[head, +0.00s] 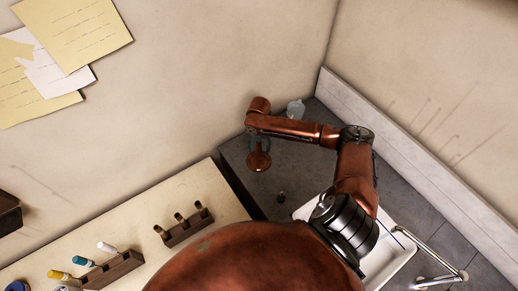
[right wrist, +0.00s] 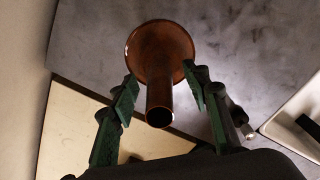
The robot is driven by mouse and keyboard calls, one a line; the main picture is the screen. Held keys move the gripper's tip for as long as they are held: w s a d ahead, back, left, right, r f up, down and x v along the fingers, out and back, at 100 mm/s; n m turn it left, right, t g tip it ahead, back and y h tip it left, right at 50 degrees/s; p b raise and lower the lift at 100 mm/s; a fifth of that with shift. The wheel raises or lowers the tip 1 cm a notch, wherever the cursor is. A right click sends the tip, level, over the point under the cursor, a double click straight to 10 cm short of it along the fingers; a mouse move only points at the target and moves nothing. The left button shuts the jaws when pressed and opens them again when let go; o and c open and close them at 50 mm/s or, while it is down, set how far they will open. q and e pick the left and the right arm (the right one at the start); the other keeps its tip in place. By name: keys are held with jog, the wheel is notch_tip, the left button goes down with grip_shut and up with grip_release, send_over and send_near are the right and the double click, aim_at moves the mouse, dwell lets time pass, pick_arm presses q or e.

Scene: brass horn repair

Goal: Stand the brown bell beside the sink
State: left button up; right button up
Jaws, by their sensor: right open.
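The brown bell (head: 259,161) is at the left end of the grey counter (head: 310,165), its wide flare down and its tube up. In the right wrist view the bell (right wrist: 160,48) points its open tube end towards my camera. My right gripper (head: 259,143) is above it in the head view. The right wrist view shows the green fingers (right wrist: 160,88) open, one on each side of the tube, with gaps between. The white sink (head: 397,262) lies to the right, partly behind my arm; its edge shows in the right wrist view (right wrist: 285,125). My left gripper is out of view.
A pale bottle (head: 295,108) stands near the back corner. A small dark object (head: 281,196) lies on the counter. A cream bench (head: 215,190) adjoins on the left, with wooden racks (head: 187,228) of small tools. A tap (head: 440,268) is by the sink.

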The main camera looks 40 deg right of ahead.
notch_tip(320, 180, up, 12)
jog(key=shift+f+b, duration=0.1)
jog(key=shift+b, duration=0.95)
